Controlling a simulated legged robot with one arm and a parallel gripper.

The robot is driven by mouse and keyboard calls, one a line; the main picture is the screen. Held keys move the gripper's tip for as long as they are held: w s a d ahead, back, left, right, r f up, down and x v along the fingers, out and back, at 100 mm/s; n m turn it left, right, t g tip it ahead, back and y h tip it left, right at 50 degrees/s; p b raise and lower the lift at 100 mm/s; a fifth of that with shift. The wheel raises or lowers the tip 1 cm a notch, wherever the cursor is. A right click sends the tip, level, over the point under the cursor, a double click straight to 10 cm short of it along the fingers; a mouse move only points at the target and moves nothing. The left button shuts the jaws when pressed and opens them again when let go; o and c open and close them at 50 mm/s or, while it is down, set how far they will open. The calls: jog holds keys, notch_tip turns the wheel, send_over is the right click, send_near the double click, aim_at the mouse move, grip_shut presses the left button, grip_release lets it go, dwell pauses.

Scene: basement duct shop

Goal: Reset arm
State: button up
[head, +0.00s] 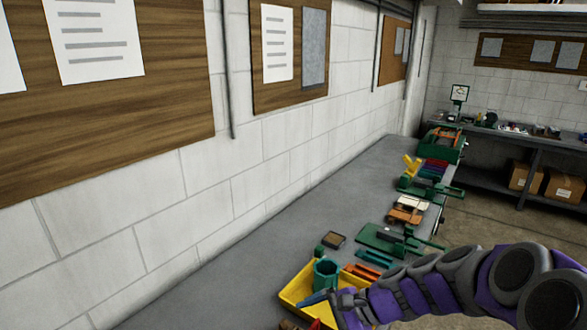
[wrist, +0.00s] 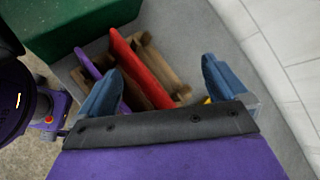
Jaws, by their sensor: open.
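My gripper (wrist: 162,68) shows in the wrist view with its two blue fingers spread wide apart. The space between the fingertips holds nothing that I can see gripped. Beyond the fingers is a wooden rack (wrist: 167,68) with a red flat piece (wrist: 143,68) and a purple flat piece (wrist: 88,63). I cannot tell whether the fingers touch the rack. In the head view my purple and grey arm reaches in from the lower right. A blue fingertip (head: 316,299) shows there over the yellow tray; the rest of the gripper is partly hidden or cut off.
A yellow tray (head: 291,295) with a green cup (head: 325,273) is on the long grey bench (head: 225,290). Several tools and green fixtures line its right side. A block wall is at left. In the wrist view a green box (wrist: 60,25) stands beside the rack.

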jog(key=s+r+n+g+h, duration=0.1)
jog(key=s+n+g+h, duration=0.35)
jog(key=s, duration=1.05)
jog(key=s+d+n+t+h, duration=0.1)
jog(key=s+d+n+h, duration=0.5)
jog(key=s+d, duration=0.3)
jog(key=s+n, duration=0.1)
jog(key=s, duration=0.2)
jog(key=shift+r+t, duration=0.2)
jog(key=shift+t, duration=0.15)
